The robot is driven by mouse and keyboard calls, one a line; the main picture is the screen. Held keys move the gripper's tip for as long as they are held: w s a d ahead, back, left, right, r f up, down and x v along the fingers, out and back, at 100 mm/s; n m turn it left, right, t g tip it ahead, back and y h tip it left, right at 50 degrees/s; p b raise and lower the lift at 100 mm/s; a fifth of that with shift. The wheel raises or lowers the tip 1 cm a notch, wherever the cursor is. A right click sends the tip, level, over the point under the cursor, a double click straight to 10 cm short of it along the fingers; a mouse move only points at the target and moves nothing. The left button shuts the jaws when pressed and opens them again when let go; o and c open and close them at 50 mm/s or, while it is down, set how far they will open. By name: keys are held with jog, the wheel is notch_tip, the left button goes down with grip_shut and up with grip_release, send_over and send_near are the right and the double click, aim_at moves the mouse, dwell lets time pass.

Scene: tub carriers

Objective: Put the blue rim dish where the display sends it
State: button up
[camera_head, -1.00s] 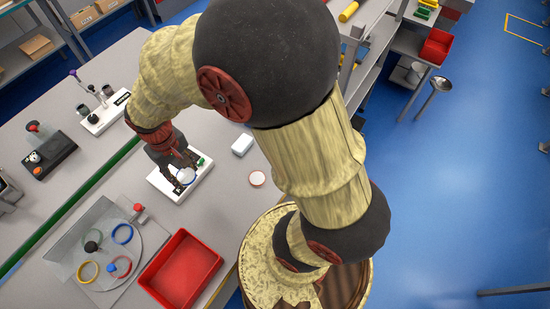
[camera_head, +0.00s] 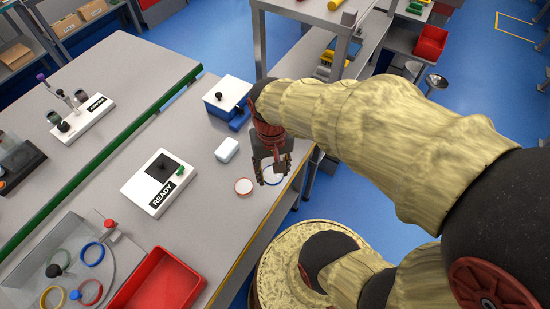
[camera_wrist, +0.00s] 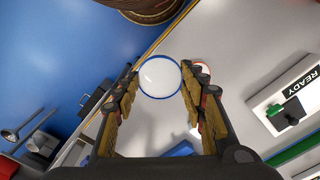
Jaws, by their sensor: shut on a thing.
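The blue rim dish (camera_head: 275,181) is white with a blue rim. My gripper (camera_head: 271,170) is shut on it near the table's right edge. In the wrist view the dish (camera_wrist: 160,77) sits between the fingertips (camera_wrist: 161,84). I cannot tell whether it touches the table.
A red-rimmed dish (camera_head: 243,186) lies just left of my gripper. A white block (camera_head: 227,149) and a white-and-blue box (camera_head: 227,95) stand behind. A red tray (camera_head: 160,285) and a clear tray with coloured rings (camera_head: 30,270) are at front left. Another labelled device (camera_head: 80,121) is at far left.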

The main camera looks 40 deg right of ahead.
jog(key=w+d+f+b, duration=0.3)
jog(key=w+d+f, duration=0.1)
jog(key=w, duration=0.4)
jog(key=b, duration=0.2)
send_over(264, 161)
jog(key=f, duration=0.5)
jog(key=shift+s+a, duration=0.2)
jog(key=shift+s, duration=0.15)
jog(key=shift+w+d+f+b, duration=0.1)
jog(key=shift+w+f+b, duration=0.1)
jog(key=shift+f, duration=0.8)
jog(key=shift+w+d+f+b, duration=0.1)
jog(key=shift+w+f+b, duration=0.1)
jog(key=shift+f, duration=0.8)
jog(key=shift+f, duration=0.15)
jog(key=o, duration=1.1)
jog(key=shift+o, duration=0.2)
